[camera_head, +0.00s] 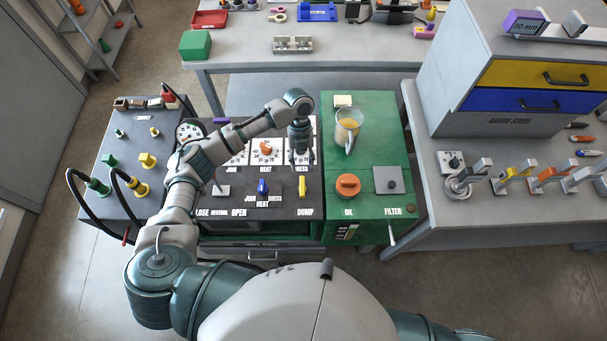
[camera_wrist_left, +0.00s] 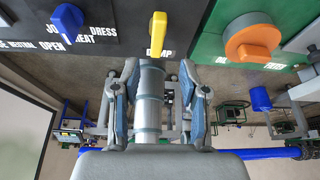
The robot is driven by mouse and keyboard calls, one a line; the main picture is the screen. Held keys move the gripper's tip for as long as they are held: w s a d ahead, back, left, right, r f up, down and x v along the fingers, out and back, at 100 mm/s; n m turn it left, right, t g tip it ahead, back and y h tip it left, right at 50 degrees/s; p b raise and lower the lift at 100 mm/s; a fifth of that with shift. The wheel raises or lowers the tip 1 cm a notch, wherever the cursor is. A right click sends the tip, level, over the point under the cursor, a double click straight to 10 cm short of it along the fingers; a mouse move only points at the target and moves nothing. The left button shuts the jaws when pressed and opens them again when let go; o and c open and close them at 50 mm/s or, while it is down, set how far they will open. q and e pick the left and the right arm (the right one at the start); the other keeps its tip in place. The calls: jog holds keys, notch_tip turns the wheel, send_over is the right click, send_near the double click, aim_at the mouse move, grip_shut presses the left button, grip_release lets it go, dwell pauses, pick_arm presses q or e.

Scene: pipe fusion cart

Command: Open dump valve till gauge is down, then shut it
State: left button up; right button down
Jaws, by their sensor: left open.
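The yellow dump valve handle (camera_head: 302,186) stands on the dark panel above the DUMP label, its long side running up and down in the head view. My left gripper (camera_head: 302,158) points down over the panel, just behind the handle in the head view. In the left wrist view the yellow handle (camera_wrist_left: 157,33) lies beyond the fingertips, and the fingers of my left gripper (camera_wrist_left: 160,75) are spread apart, with no hold on it. A round white gauge (camera_head: 188,131) sits at the panel's back left, partly covered by my left arm; its reading is too small to tell. My right gripper is out of view.
A blue handle (camera_head: 263,187) is left of the dump handle; it also shows in the left wrist view (camera_wrist_left: 67,17). The green unit at right carries an orange cap (camera_head: 348,185) and a jug (camera_head: 347,128). Hoses and yellow fittings (camera_head: 141,188) are at left.

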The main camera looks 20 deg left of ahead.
pick_arm(q)
jog(key=v, duration=0.4)
jog(key=shift+d, duration=0.3)
jog(key=shift+a, duration=0.15)
